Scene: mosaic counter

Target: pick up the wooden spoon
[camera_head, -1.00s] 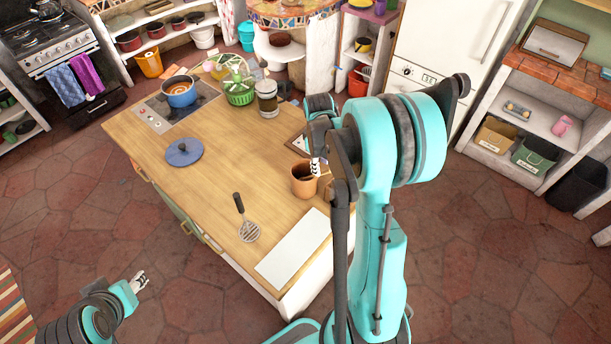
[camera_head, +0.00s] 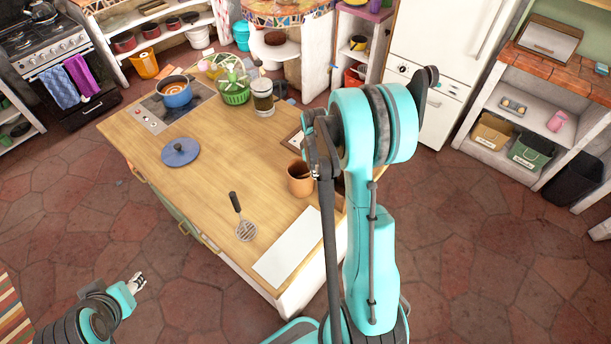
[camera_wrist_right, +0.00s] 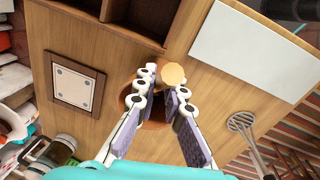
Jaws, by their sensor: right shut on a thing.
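The wooden spoon (camera_wrist_right: 173,76) shows its round, pale tan end between my right fingertips in the right wrist view. My right gripper (camera_wrist_right: 162,88) is shut on it, above the terracotta pot (camera_wrist_right: 155,125). In the head view the pot (camera_head: 300,186) stands upright near the counter's right edge, and my right arm hides most of the hand and the spoon. How much of the spoon is still inside the pot cannot be told. My left gripper (camera_head: 137,283) is low at the left, away from the counter; its jaw opening is too small to judge.
The wooden counter (camera_head: 215,165) also holds a slotted turner (camera_head: 245,230), a white board (camera_head: 287,246), a blue lid (camera_head: 181,152), a blue pot (camera_head: 175,92), a green basket (camera_head: 235,92) and a jar (camera_head: 263,98). A divided wooden box (camera_wrist_right: 140,18) is close to the pot.

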